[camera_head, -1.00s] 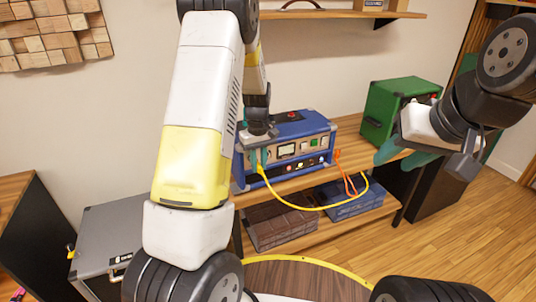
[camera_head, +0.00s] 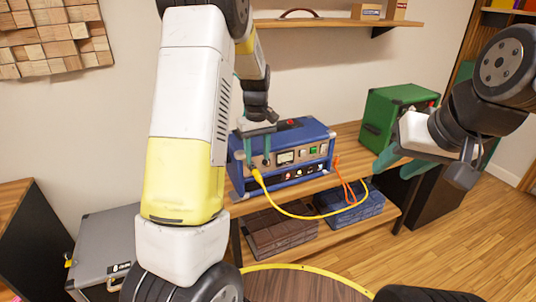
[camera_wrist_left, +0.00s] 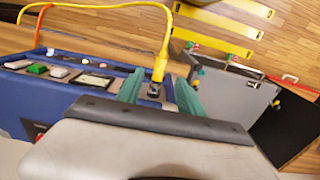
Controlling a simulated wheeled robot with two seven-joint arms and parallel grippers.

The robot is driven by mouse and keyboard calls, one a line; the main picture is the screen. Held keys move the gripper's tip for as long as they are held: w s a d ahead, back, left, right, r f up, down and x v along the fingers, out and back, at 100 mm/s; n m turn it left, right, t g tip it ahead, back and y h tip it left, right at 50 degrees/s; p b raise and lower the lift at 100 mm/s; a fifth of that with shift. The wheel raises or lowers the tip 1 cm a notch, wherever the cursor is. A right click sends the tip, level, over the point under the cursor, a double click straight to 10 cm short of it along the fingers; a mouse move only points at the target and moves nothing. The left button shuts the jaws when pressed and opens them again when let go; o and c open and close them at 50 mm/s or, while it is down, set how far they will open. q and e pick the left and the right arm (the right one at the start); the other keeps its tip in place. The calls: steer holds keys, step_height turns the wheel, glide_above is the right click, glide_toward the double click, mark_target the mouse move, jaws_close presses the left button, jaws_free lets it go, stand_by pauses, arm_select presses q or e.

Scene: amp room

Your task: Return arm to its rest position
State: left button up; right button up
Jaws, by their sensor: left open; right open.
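My left gripper (camera_head: 256,152) is open at the left front of a blue amplifier (camera_head: 310,158). Its green fingers are spread above a yellow cable plug (camera_head: 257,176) at the amplifier's front panel. In the left wrist view, the open fingers (camera_wrist_left: 160,94) stand on either side of the socket area, with the yellow plug (camera_wrist_left: 160,66) just beyond and nothing visibly held. My right gripper (camera_head: 398,160) is open and empty, in front of the green amplifier at the right.
A green amplifier (camera_head: 384,108) stands on the wooden bench (camera_head: 347,140). An orange cable (camera_head: 346,186) hangs near the yellow one. Brown (camera_head: 280,232) and blue (camera_head: 350,200) boxes sit on the lower shelf. A grey case (camera_head: 105,235) is at left; a wall shelf (camera_head: 330,22) is above.

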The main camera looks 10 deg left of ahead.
arm_select(q)
steer(key=s+d+r+m+t+h, duration=0.2)
steer(key=s+r+m+t, duration=0.15)
steer(key=s+r, duration=1.05)
steer(key=s+d+r+m+t, duration=0.1)
steer(key=s+r+m+t, duration=0.1)
steer(key=s, duration=1)
steer(key=shift+d+r+m+t, duration=0.25)
steer(key=shift+r+m+t, duration=0.1)
steer(key=shift+r+m, duration=0.65)
steer(key=shift+f, duration=0.1)
arm_select(e)
steer(key=shift+c, duration=0.4)
